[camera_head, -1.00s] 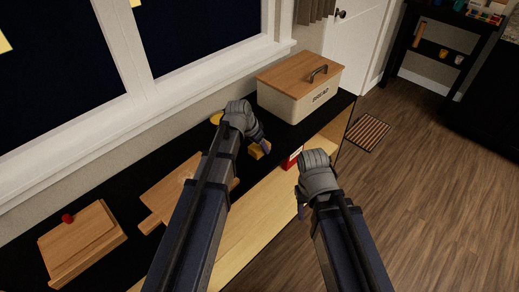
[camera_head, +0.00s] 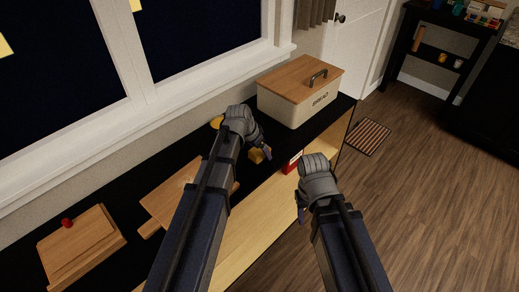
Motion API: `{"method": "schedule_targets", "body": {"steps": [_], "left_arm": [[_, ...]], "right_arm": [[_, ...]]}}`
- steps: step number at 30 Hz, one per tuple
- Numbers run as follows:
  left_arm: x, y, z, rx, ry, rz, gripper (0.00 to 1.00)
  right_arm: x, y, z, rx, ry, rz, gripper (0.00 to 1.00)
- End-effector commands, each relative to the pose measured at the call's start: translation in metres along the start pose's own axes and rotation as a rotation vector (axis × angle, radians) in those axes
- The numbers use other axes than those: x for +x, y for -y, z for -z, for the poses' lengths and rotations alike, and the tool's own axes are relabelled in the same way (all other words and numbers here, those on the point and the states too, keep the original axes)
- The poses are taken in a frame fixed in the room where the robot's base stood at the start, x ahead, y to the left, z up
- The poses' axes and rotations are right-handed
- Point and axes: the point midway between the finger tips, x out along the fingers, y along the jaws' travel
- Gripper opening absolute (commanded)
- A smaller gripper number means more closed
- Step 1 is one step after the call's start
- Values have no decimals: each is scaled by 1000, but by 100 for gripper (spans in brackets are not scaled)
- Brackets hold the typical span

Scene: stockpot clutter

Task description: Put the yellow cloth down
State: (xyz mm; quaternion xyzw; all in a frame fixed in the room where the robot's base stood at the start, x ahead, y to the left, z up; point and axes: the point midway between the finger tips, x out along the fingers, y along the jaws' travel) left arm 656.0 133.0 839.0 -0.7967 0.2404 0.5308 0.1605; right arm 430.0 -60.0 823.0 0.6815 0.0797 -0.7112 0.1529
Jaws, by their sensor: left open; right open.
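A small yellow thing, which looks like the yellow cloth (camera_head: 257,155), lies on the black counter top near its front edge. My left gripper (camera_head: 264,153) is open just above and beside it; its wrist hides part of the view, and I cannot tell whether the fingers touch the cloth. My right gripper (camera_head: 301,207) is open and empty in front of the counter, pointing down, its fingers mostly hidden by its wrist.
A bread box (camera_head: 300,93) with a wooden lid stands at the counter's far end. Another yellow thing (camera_head: 217,122) shows partly behind my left wrist. A cutting board (camera_head: 170,198) and a wooden box (camera_head: 80,245) with a red knob lie nearer. A red item (camera_head: 292,162) is on the shelf below.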

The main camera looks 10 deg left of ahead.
Motion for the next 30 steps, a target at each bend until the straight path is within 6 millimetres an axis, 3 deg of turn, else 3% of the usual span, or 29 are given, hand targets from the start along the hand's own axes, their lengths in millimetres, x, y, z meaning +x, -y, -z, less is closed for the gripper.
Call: {"method": "schedule_targets", "body": {"steps": [8,24,30], "left_arm": [[-25,0,2,-1,0,0,92],[-110,0,2,-1,0,0,92],[-123,0,1,0,0,0,92]], "right_arm": [[-24,-2,-1,0,0,0,50],[-102,-10,-6,0,0,0,50],[-113,-11,-7,0,0,0,50]]}}
